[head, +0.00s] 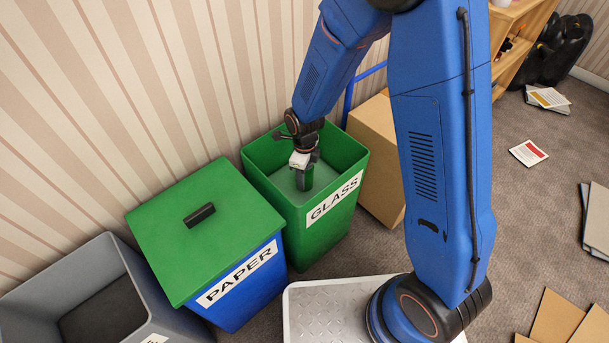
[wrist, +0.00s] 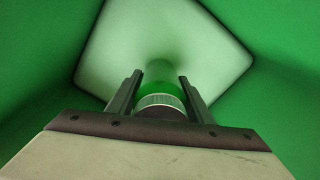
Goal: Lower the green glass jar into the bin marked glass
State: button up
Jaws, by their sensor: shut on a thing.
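The green glass jar (head: 305,178) hangs below my gripper (head: 304,166) inside the open green bin marked GLASS (head: 325,222). In the wrist view the jar (wrist: 160,88) shows a pale ribbed band around it, between the two fingers of my gripper (wrist: 160,85), which is shut on it. Beyond it are the pale bin floor and the green walls of the glass bin (wrist: 40,75). The jar looks clear of the walls. I cannot tell whether its lower end touches the floor.
A blue paper bin with a green lid (head: 230,240) stands to the left, and an open grey bin (head: 140,300) beyond it. A cardboard box (head: 375,150) is close on the right. The striped wall (head: 120,90) is behind the bins. Papers (head: 528,152) lie on the carpet.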

jog(key=shift+f, duration=0.5)
dwell(0.4)
jog(key=o, duration=1.3)
jog(key=shift+o, duration=0.2)
jog(key=shift+r, duration=0.1)
